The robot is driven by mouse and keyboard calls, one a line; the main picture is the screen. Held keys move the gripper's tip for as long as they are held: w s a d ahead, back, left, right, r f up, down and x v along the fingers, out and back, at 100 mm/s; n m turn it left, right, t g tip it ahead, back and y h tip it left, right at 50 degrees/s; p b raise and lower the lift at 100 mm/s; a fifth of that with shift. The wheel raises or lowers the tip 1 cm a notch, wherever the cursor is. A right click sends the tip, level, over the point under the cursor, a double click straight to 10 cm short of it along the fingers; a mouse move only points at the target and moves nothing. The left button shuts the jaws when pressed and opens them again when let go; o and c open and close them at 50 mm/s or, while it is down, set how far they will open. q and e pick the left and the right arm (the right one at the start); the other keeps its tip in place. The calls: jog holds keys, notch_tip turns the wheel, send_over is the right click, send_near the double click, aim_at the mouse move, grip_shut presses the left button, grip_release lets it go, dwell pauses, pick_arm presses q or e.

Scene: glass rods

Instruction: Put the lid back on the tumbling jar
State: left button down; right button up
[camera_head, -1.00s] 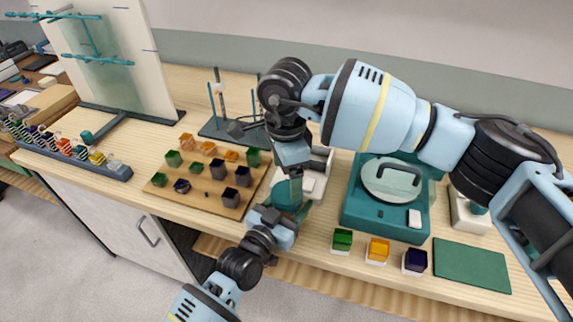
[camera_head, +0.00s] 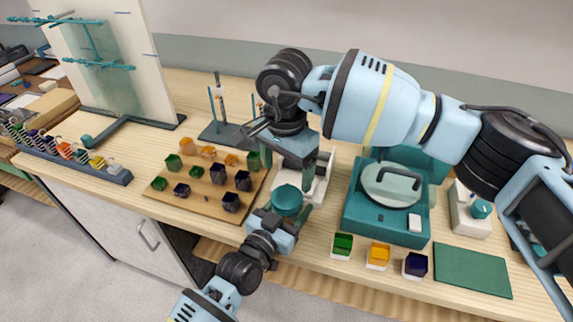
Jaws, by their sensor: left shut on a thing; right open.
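A round teal jar (camera_head: 287,200) is in the head view at the counter's front edge, with its round teal top facing up. I cannot clearly tell the lid from the jar body at this size. My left gripper (camera_head: 284,213) comes from below and is shut on the jar. My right gripper (camera_head: 287,167) is open and empty, just above and behind the jar's top, its fingers spread apart. The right gripper and arm partly hide the white base behind the jar.
A white tray-like base (camera_head: 321,184) stands behind the jar. A wooden board (camera_head: 222,207) with several coloured cubes lies left. A teal box (camera_head: 377,222) with a handled round lid stands right. Several coloured pots and a green mat (camera_head: 471,269) line the front right.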

aim_at(287, 197)
jog(key=shift+f, duration=3.8)
jog(key=c, duration=1)
jog(key=m, duration=0.5)
jog(key=shift+c, duration=0.2)
jog(key=m, duration=0.5)
jog(key=o, duration=1.1)
jog(key=shift+r, duration=0.1)
